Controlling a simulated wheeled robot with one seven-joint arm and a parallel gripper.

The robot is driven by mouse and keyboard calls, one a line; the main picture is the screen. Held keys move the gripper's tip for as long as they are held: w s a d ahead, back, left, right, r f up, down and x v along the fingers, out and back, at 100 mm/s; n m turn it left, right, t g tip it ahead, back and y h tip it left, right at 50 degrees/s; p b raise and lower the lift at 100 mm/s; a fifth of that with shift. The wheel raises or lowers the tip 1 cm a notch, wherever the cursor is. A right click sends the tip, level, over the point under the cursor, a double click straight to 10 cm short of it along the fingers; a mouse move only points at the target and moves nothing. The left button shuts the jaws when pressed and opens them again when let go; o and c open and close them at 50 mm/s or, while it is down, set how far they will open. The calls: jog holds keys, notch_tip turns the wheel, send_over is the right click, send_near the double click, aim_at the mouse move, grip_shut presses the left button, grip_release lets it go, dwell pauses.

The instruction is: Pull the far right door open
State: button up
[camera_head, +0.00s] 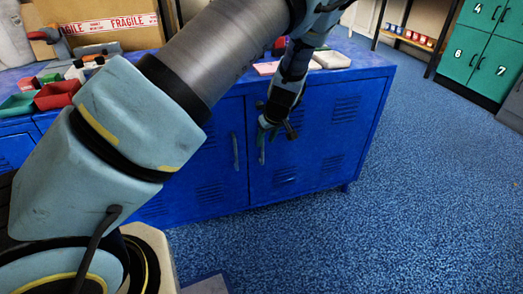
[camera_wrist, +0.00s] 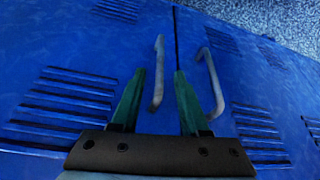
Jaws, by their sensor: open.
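The blue cabinet's far right door (camera_head: 315,150) is shut, with vent slots and a vertical bar handle (camera_head: 262,156) near its left edge. My gripper (camera_head: 268,136) is in front of this door, close to the handle, and partly hides its upper end. In the wrist view, my gripper (camera_wrist: 160,74) is open with two green fingers. One bar handle (camera_wrist: 158,75) shows in the gap between the fingers; it looks like the far right door's. A second handle (camera_wrist: 212,80) lies outside the right finger. I cannot tell whether either finger touches a handle.
The neighbouring door (camera_head: 205,165) is shut, with its own handle (camera_head: 235,151). The cabinet top carries red bins (camera_head: 57,95), a green bin (camera_head: 18,104) and a taped carton (camera_head: 105,25). Blue floor (camera_head: 400,200) is clear to the right. Green lockers (camera_head: 482,52) stand at the back right.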

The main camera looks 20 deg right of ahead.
aim_at(263, 146)
jog(key=x, duration=0.6)
jog(key=shift+b, duration=0.3)
grip_shut()
dwell(1.1)
